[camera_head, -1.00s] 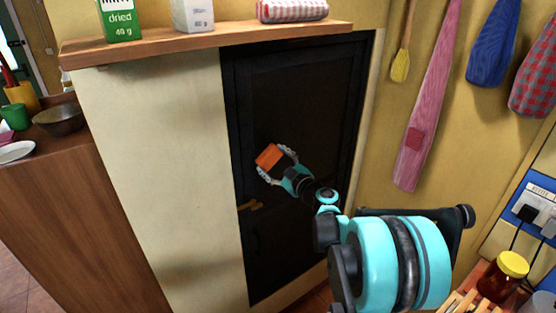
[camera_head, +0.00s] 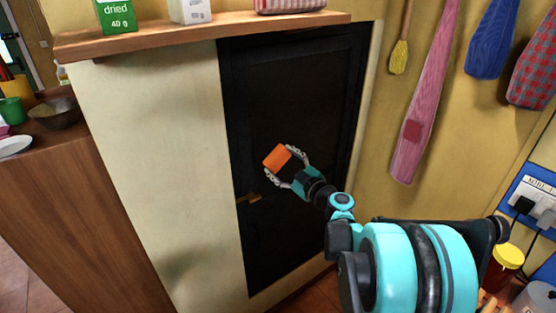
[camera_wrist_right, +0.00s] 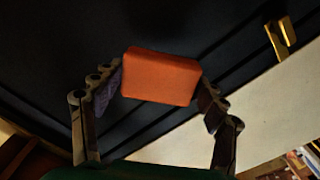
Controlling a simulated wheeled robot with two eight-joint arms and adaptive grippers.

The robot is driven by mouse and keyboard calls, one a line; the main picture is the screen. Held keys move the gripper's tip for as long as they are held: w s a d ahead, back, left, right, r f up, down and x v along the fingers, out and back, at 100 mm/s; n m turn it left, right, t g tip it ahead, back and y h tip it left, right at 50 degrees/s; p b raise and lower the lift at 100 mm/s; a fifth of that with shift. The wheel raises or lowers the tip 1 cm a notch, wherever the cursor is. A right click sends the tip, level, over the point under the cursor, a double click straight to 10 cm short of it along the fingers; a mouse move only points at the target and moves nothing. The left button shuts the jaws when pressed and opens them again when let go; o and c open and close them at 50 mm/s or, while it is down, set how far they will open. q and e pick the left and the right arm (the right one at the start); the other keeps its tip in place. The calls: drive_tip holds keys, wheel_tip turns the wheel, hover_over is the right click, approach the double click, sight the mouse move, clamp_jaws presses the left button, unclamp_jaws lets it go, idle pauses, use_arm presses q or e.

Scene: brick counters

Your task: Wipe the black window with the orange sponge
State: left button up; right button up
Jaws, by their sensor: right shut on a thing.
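The black window (camera_head: 290,95) is a tall dark framed panel set in the cream wall, with a small brass handle on its left side; the handle (camera_wrist_right: 281,37) also shows in the right wrist view. My right gripper (camera_head: 285,165) is shut on the orange sponge (camera_head: 277,156) and holds it in front of the window, a little above the handle's height. In the right wrist view the sponge (camera_wrist_right: 161,76) sits between the two fingers, with the dark panel behind it. I cannot tell whether the sponge touches the panel. My left gripper is not in view.
A wooden shelf (camera_head: 200,35) with boxes juts out above the window. Oven mitts and a pink cloth (camera_head: 428,105) hang on the wall to the right. A yellow-lidded jar (camera_head: 507,262) stands at lower right. A wooden counter (camera_head: 70,200) stands at left.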

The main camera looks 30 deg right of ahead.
drive_tip(key=shift+s+d, duration=0.15)
drive_tip(key=shift+s, duration=1.35)
drive_tip(key=shift+f, duration=0.1)
